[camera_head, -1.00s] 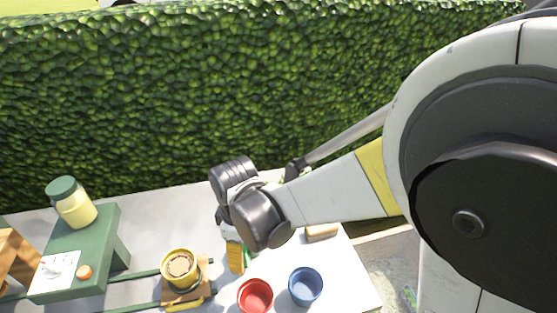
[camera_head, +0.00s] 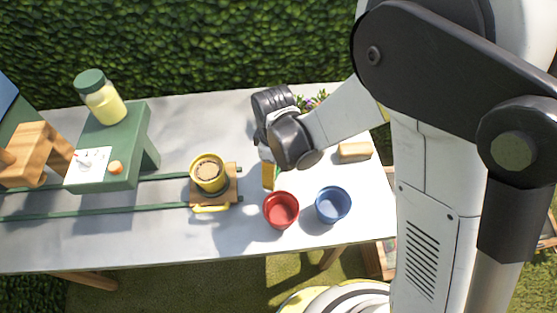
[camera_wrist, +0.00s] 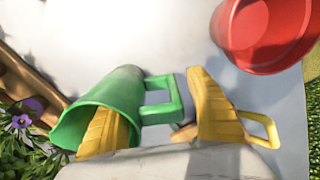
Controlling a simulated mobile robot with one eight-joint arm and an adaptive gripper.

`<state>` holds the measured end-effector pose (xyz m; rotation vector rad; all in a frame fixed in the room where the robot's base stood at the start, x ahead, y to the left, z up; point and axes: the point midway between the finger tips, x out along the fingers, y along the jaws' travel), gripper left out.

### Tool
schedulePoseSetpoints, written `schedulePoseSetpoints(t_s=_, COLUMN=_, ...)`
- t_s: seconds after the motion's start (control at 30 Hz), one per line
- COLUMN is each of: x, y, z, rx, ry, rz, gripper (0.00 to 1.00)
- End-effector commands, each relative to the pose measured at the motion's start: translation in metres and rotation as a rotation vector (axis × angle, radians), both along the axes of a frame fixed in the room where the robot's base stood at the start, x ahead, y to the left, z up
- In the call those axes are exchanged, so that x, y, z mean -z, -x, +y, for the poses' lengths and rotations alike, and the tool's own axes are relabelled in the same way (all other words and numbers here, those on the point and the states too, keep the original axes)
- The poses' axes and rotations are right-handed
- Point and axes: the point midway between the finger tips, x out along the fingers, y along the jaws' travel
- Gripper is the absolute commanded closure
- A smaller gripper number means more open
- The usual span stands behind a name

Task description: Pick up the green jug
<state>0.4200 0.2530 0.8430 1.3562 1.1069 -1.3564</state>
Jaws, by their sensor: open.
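In the wrist view the green jug (camera_wrist: 124,90) has its open mouth toward the lower left and its square handle toward the right. My gripper (camera_wrist: 155,97) is open, with its yellow fingers on either side of the jug's near wall and handle. The left finger shows at the mouth, seemingly inside it. The right finger is beyond the handle. In the head view my gripper (camera_head: 268,176) is low over the table, left of the wooden block, and its arm hides most of the jug.
A red pot (camera_head: 281,210) and a blue pot (camera_head: 333,205) stand close in front of my gripper. A yellow pot (camera_head: 207,178) on a wooden cart is to the left. A green stand (camera_head: 145,137) with a jar (camera_head: 105,104) is farther left. Flowers (camera_wrist: 22,122) border the table.

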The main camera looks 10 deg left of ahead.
Motion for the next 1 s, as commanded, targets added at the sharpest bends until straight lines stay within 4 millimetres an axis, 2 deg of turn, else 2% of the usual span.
schedulePoseSetpoints(t_s=0.03, x=0.0128, y=0.0002, z=-0.0001, rx=0.0, ry=0.0, rz=0.0, gripper=0.36)
schedulePoseSetpoints(t_s=0.1, x=0.0193, y=0.0004, z=-0.0002, rx=0.0, ry=0.0, rz=0.0, gripper=0.36)
schedulePoseSetpoints(t_s=0.33, x=0.019, y=0.0004, z=-0.0003, rx=0.0, ry=0.0, rz=0.0, gripper=0.36)
schedulePoseSetpoints(t_s=0.37, x=0.0189, y=0.0004, z=-0.0003, rx=0.0, ry=0.0, rz=0.0, gripper=0.43)
schedulePoseSetpoints(t_s=0.5, x=0.0189, y=0.0005, z=-0.0003, rx=0.0, ry=0.0, rz=0.0, gripper=0.86)
schedulePoseSetpoints(t_s=0.53, x=0.0189, y=0.0005, z=-0.0003, rx=0.0, ry=0.0, rz=0.0, gripper=0.95)
schedulePoseSetpoints(t_s=0.57, x=0.0189, y=0.0006, z=-0.0004, rx=0.0, ry=0.0, rz=0.0, gripper=1.0)
schedulePoseSetpoints(t_s=1.0, x=0.0192, y=0.0012, z=-0.0002, rx=0.0, ry=0.0, rz=0.002, gripper=1.0)
